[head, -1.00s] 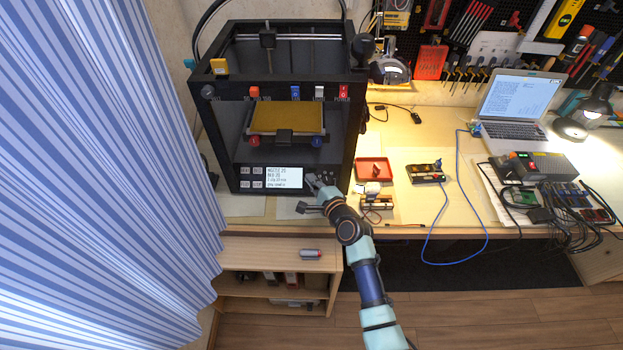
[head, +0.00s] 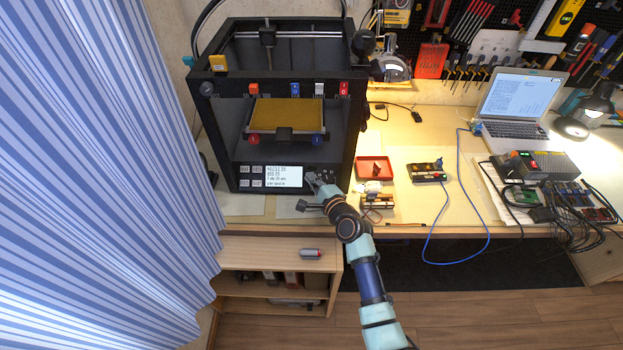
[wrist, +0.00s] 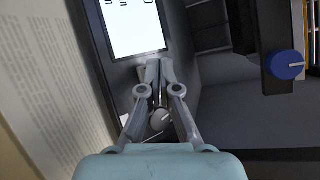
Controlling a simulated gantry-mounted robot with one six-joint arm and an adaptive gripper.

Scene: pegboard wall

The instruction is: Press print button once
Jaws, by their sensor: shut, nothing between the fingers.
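The black 3D printer (head: 213,130) stands at the left end of the workbench. Its front panel has a lit screen (head: 284,176), also in the wrist view (wrist: 132,25), and several small buttons (head: 250,177) left of it; their labels are too small to read. My gripper (head: 309,177) is shut and empty, at the panel just right of the screen. In the wrist view my gripper's fingertips (wrist: 158,66) meet at the panel beside the screen's edge. They cover whatever lies under them, so I cannot tell which button is there or whether it is pressed.
A blue knob (wrist: 286,65) shows right in the wrist view. Coloured switches (head: 295,88) line the printer's upper front bar. A red tray (head: 374,169) and a small device (head: 378,200) lie right of the printer. A striped curtain (head: 110,180) hangs at left.

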